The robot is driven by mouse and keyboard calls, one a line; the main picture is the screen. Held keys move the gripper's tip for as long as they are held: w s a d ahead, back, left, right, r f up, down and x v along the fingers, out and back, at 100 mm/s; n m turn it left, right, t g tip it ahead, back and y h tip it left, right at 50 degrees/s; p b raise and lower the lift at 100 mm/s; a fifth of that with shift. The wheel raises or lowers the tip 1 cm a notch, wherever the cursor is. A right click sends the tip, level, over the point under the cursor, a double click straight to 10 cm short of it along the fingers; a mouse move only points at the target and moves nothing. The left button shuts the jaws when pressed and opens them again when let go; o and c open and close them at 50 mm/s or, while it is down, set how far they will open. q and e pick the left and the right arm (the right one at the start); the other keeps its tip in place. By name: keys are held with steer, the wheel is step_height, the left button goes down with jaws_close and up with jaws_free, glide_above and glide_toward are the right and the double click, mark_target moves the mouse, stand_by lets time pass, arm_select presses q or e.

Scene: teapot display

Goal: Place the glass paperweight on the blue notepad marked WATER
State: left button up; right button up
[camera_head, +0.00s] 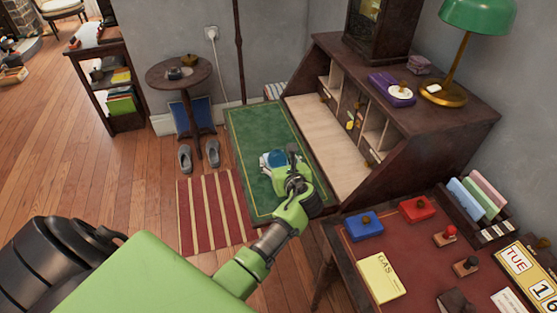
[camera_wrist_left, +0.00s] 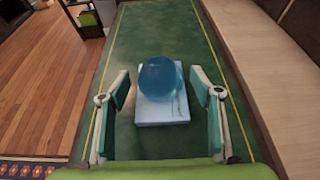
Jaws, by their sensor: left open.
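The glass paperweight (camera_wrist_left: 160,77) is a clear blue ball. In the left wrist view it rests on a pale blue notepad (camera_wrist_left: 163,113) on the green desk top (camera_wrist_left: 140,35). The writing on the pad is too small to read. In the head view the paperweight (camera_head: 277,157) and pad are partly hidden by my left gripper (camera_head: 290,164). My left gripper is open, with one finger on each side of the ball and pad; gaps show between the fingers and the ball. My right gripper is not in view.
The desk's cubbyhole cabinet (camera_head: 352,110) rises right of the green top. A side table at the lower right holds a yellow GAS pad (camera_head: 381,277), a blue box (camera_head: 363,227), a red box (camera_head: 418,209) and stamps. The green top beyond the ball is clear.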

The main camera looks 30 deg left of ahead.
arm_select(q)
steer(key=shift+r, duration=0.1)
steer(key=shift+s+d+r, duration=0.15)
steer(key=shift+d, duration=0.05)
steer(key=v, duration=1.1)
steer(key=shift+s+d+r+p, duration=0.15)
steer(key=shift+s+p, duration=0.05)
steer(key=shift+p, duration=0.15)
